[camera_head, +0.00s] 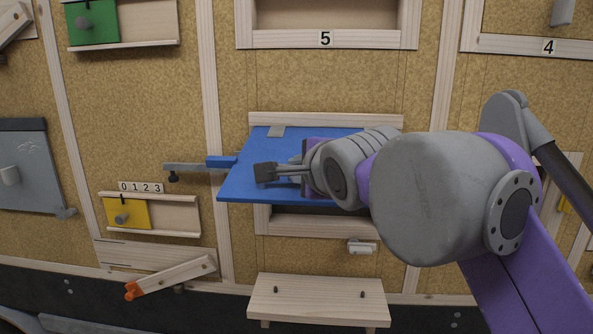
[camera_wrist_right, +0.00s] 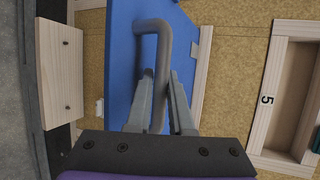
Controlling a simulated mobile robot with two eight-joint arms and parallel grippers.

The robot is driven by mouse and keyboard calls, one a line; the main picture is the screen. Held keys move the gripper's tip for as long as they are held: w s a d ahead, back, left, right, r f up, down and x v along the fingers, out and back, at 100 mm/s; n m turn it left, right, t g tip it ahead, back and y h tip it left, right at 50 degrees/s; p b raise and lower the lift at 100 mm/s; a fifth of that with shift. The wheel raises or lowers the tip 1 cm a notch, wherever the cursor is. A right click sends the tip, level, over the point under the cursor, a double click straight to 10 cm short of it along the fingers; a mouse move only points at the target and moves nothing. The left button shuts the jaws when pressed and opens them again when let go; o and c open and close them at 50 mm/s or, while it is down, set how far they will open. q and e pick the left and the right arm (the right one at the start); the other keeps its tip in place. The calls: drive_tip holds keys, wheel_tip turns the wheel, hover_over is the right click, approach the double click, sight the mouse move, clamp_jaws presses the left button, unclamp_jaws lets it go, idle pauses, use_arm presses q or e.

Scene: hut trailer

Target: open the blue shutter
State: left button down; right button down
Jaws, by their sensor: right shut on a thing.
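The blue shutter (camera_head: 240,185) hangs on the wall below the number 5 in the head view. It is tilted out from the wall, its lower edge standing off the wooden frame (camera_head: 325,228), and part of the opening shows beneath it. It also shows in the right wrist view (camera_wrist_right: 120,60). My right gripper (camera_head: 284,173) is in front of the shutter. In the wrist view its fingers (camera_wrist_right: 162,88) are shut on the shutter's grey bar handle (camera_wrist_right: 157,27). My right arm hides the shutter's right part in the head view. My left gripper is not in view.
A grey bar latch (camera_head: 192,167) with a dark knob lies left of the shutter. A small wooden shelf (camera_head: 318,300) juts out below. A yellow slider (camera_head: 127,213) and a green slider (camera_head: 92,22) are on the left. A grey panel (camera_head: 28,168) is at far left.

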drive_tip(key=c, duration=1.1)
unclamp_jaws()
drive_tip(key=shift+s+r, duration=0.1)
drive_tip(key=o, duration=0.3)
drive_tip(key=shift+s, duration=0.2)
drive_tip(key=shift+w, duration=0.1)
drive_tip(key=p+v, duration=0.1)
drive_tip(key=v, duration=1)
